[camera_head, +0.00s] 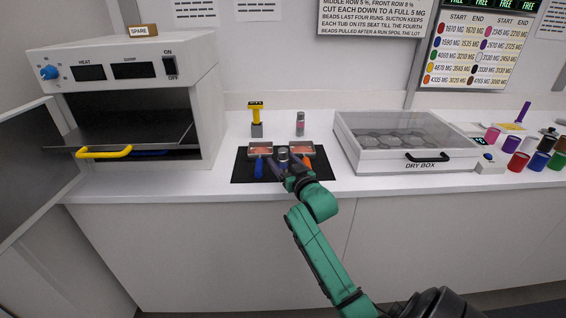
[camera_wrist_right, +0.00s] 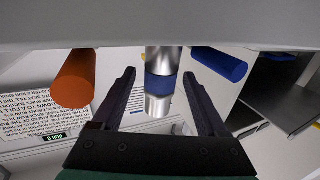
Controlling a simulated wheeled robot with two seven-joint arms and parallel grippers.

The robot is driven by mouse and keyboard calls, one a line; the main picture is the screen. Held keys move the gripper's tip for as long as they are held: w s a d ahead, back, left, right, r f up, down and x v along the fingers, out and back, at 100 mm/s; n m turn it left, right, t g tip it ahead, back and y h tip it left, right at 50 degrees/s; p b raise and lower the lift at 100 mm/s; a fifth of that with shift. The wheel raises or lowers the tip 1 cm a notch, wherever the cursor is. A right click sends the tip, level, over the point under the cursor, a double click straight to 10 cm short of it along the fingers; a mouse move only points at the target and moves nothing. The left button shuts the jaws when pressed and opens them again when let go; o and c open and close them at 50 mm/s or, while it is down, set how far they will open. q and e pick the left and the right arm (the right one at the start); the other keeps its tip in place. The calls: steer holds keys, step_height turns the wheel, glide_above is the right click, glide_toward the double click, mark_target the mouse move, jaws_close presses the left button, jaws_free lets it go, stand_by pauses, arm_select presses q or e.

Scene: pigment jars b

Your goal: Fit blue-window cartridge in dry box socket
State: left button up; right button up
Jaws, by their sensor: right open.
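The blue-window cartridge (camera_head: 283,152) is a small silver cylinder standing on the black mat (camera_head: 240,178). In the right wrist view the cartridge (camera_wrist_right: 159,85) shows its blue band between my two fingers. My right gripper (camera_head: 285,163) is open around it; I see gaps to both fingers (camera_wrist_right: 159,73), and no contact is clear. The dry box (camera_head: 376,161) stands to the right with a clear top that looks closed. Round sockets (camera_head: 395,141) show dimly through it. My left gripper is not in view.
Two trays with reddish contents, one with a blue handle (camera_head: 259,170) and one with an orange handle (camera_head: 307,162), flank the cartridge. Behind stand a yellow-topped tool (camera_head: 256,118) and a small bottle (camera_head: 300,124). An open oven (camera_head: 130,68) is left; jars (camera_head: 518,162) are right.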

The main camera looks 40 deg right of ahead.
steer(key=shift+w, duration=0.25)
steer(key=shift+s, duration=0.1)
jaws_close()
step_height(320, 180, up, 20)
